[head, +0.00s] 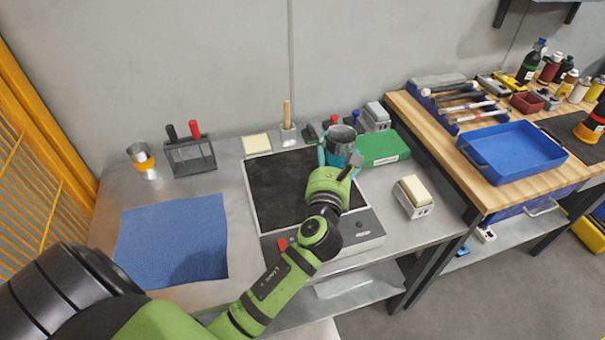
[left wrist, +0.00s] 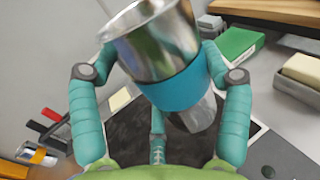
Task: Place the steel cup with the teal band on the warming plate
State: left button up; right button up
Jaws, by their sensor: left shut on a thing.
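The steel cup with the teal band (head: 343,134) is held in the teal fingers of my left gripper (head: 339,158). In the left wrist view the cup (left wrist: 158,42) sits between the fingers, which close around its sides near the band (left wrist: 175,92). The warming plate (head: 270,190) has a flat black top and a grey front panel with a red part. In the head view the cup overlaps its back right corner. The plate's black top (left wrist: 125,142) shows below the cup in the left wrist view. The gap under the cup is hard to judge. My right gripper is not seen.
A steel cup with an orange band (head: 143,165) stands at the left beside a dark rack (head: 190,155). A blue cloth (head: 172,240) lies left of the plate. A green box (head: 385,148) and a white-topped block (head: 414,192) lie on the right.

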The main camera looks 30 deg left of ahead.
pick_arm(q)
jog(key=w+a+f, duration=0.1)
jog(key=a+f, duration=0.2)
jog(key=a, duration=0.2)
jog(key=w+a+f+b, duration=0.1)
jog(key=a+f, duration=0.2)
jog(key=a, duration=0.3)
jog(key=shift+a+f, duration=0.2)
jog(key=shift+f, duration=0.2)
notch_tip(320, 180, down, 4)
jog(key=b, duration=0.3)
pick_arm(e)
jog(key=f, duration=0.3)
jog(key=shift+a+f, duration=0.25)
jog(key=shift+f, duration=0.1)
pick_arm(q)
jog(key=shift+f, duration=0.1)
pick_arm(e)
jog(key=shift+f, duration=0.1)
pick_arm(q)
jog(key=shift+f, duration=0.15)
jog(key=o, duration=1.1)
